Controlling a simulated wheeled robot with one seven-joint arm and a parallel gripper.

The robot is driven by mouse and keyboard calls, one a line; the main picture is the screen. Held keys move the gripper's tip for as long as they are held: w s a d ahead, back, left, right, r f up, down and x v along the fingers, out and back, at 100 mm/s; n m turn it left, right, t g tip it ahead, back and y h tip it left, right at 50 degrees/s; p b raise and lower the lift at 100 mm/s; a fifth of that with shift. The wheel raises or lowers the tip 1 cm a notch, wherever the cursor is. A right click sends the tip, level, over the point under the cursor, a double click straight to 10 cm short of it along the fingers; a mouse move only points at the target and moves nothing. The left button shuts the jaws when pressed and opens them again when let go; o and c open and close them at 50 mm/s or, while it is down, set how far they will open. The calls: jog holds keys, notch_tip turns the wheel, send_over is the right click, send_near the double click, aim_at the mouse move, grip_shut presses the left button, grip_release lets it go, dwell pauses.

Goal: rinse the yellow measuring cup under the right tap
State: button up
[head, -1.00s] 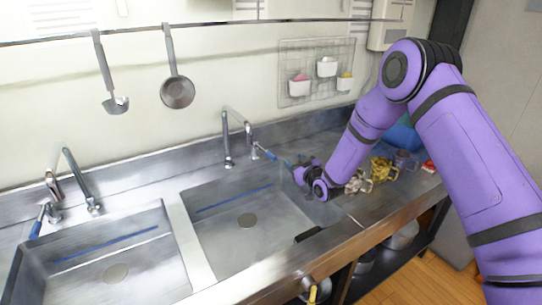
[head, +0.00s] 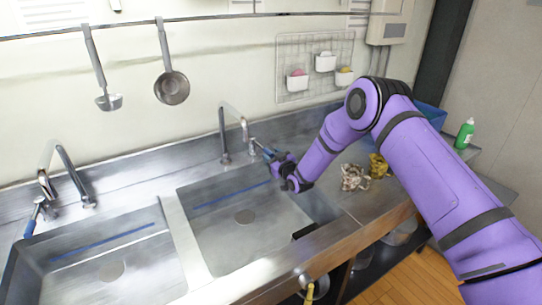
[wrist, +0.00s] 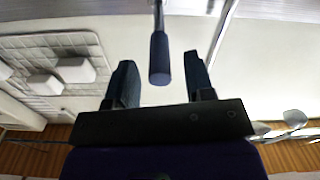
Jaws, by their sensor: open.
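The right tap (head: 222,135) is a metal spout over the right basin, with a lever beside it ending in a blue handle (wrist: 159,60). My gripper (head: 271,156) is at this lever. In the wrist view my gripper's two dark fingers stand open, one on each side of the blue handle, with gaps visible on both sides. In the head view the gripper partly hides the handle. A small yellow object (head: 310,292) shows low at the sink's front edge; I cannot tell whether it is the yellow measuring cup or only a handle.
The right basin (head: 215,225) looks empty, with a dark item (head: 304,232) at its front right edge. Crumpled cloths (head: 354,178) lie on the right counter. A green bottle (head: 465,133) stands farther right. A ladle (head: 108,101) and a pan (head: 172,87) hang from the rail.

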jog(key=shift+w+a, duration=0.4)
jog(key=shift+w, duration=0.15)
jog(key=shift+c, duration=0.5)
grip_shut()
jog(key=shift+w+d+n+g+y, duration=1.1)
jog(key=shift+d+n+y, duration=0.1)
jog(key=shift+d+y, duration=0.1)
jog(key=shift+o, duration=0.5)
grip_release()
